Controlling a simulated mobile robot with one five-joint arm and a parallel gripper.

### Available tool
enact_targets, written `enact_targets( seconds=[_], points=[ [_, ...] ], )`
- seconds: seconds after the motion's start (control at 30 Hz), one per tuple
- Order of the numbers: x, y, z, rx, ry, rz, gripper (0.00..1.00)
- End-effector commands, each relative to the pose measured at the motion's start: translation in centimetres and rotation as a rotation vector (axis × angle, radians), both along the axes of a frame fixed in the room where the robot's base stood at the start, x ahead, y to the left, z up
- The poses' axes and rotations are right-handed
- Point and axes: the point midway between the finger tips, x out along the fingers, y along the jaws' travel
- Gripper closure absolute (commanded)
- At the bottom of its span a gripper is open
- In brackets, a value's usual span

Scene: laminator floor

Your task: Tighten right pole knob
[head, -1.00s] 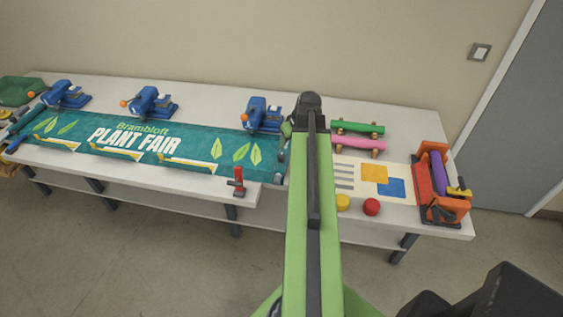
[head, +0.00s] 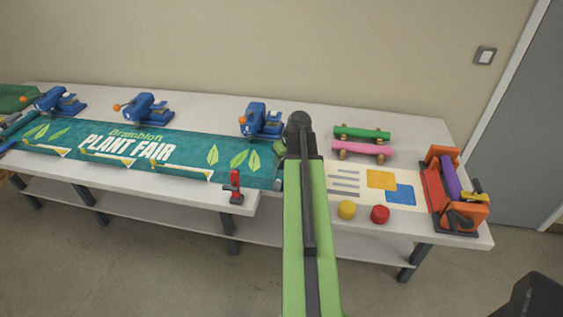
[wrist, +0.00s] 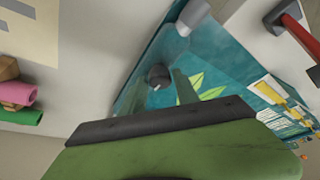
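The Plant Fair banner (head: 165,152) lies flat on the bench, its right end partly behind my arm in the head view. A grey pole end (head: 278,183) shows at the banner's right edge; it also shows in the wrist view (wrist: 194,17). A dark round knob (wrist: 158,76) sits near the banner's right edge in the wrist view. My gripper (wrist: 157,92) has two green fingers spread apart, with the knob showing between them. I cannot tell whether they touch it. In the head view my arm hides the knob and most of the gripper.
Several blue clamp-like machines stand along the banner's back edge, one here (head: 258,121). Right of my arm are green (head: 361,133) and pink rolls, yellow and red (head: 380,214) buttons, and an orange roller machine (head: 458,205).

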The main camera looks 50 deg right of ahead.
Motion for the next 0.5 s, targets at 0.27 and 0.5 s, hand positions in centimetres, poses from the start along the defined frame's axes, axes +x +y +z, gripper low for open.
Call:
enact_targets(
  seconds=[0.27, 0.5],
  points=[
    [0.0, 0.0, 0.0, 0.0, 0.0, 0.0, 1.0],
    [-0.1, 0.2, 0.0, 0.004, 0.001, -0.009, 1.0]
  ],
)
